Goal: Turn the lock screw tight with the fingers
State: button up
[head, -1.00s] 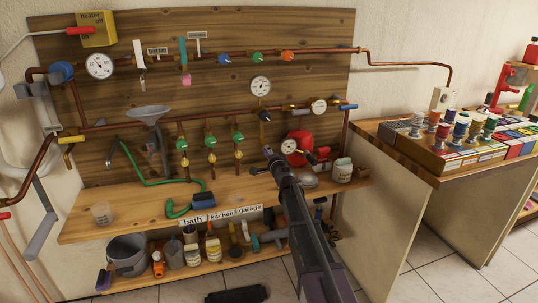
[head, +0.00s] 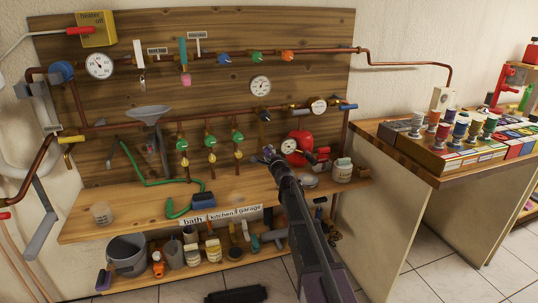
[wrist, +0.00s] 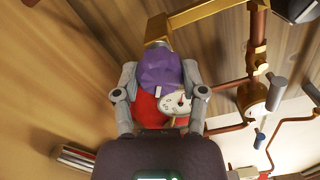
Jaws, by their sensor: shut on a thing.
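A purple faceted knob (wrist: 160,72), which looks like the lock screw, sits between my fingertips in the wrist view, below a brass-coloured fitting (wrist: 156,30). My gripper (wrist: 160,85) is shut on it, with one grey finger on each side. How the knob joins the fitting is not clear. In the head view my gripper (head: 268,156) is in front of the board, left of the red tank (head: 301,146). The knob is too small and too covered there to make out well.
The red tank (wrist: 146,107) and its white gauge (wrist: 174,103) lie close behind my fingers. Copper pipes and a second gauge (wrist: 252,96) are to the right in the wrist view. The bench (head: 85,225) holds a green hose (head: 148,183) and a white jar (head: 342,170).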

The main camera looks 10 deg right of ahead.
jog(key=shift+w, duration=0.1)
jog(key=o, duration=1.1)
jog(key=shift+o, duration=0.2)
jog(key=s+d, duration=0.2)
jog(key=s, duration=1)
jog(key=shift+a, duration=0.15)
